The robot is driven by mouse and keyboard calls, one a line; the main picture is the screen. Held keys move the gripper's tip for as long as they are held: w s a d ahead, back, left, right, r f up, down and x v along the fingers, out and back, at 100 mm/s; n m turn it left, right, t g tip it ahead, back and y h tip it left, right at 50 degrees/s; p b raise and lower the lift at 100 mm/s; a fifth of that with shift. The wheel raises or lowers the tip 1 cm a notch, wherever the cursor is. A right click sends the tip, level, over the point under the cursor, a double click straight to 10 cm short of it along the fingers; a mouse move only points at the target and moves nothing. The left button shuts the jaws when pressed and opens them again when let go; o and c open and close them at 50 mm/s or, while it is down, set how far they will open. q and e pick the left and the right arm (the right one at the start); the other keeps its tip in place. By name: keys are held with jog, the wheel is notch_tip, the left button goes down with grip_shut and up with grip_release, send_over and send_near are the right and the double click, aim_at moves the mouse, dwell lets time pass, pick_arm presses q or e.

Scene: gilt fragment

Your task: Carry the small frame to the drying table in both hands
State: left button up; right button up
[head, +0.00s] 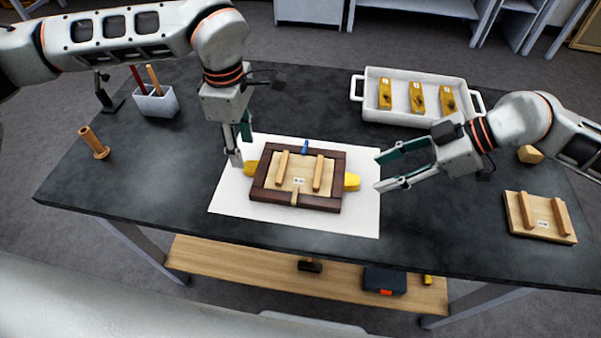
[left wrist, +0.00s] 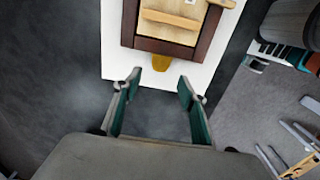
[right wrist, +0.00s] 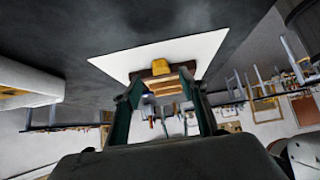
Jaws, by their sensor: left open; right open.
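The small frame (head: 257,190) has a dark brown wooden border and lies flat on a white sheet (head: 225,197) on the dark table. A pale board with two wooden bars (head: 299,186) fills its middle, and yellow pieces stick out at its left (head: 250,169) and right (head: 352,181) sides. My left gripper (head: 239,148) is open just beyond the frame's left end, pointing down. In the left wrist view the frame (left wrist: 166,46) lies ahead of the open fingers (left wrist: 161,84). My right gripper (head: 379,172) is open and empty to the right of the frame, facing it.
A white tray (head: 356,98) with several yellow blocks stands behind. A second pale board (head: 540,225) with two bars lies at right. A white holder (head: 157,104), a wooden cylinder (head: 94,142) and a black stand (head: 108,100) are at left. The table's front stretch is clear.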

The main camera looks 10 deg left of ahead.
aim_at(246, 165)
pick_arm(q)
jog(key=shift+f, duration=2.95)
pick_arm(e)
jog(key=shift+x, duration=2.95)
pick_arm(q)
grip_shut()
pick_arm(e)
grip_shut()
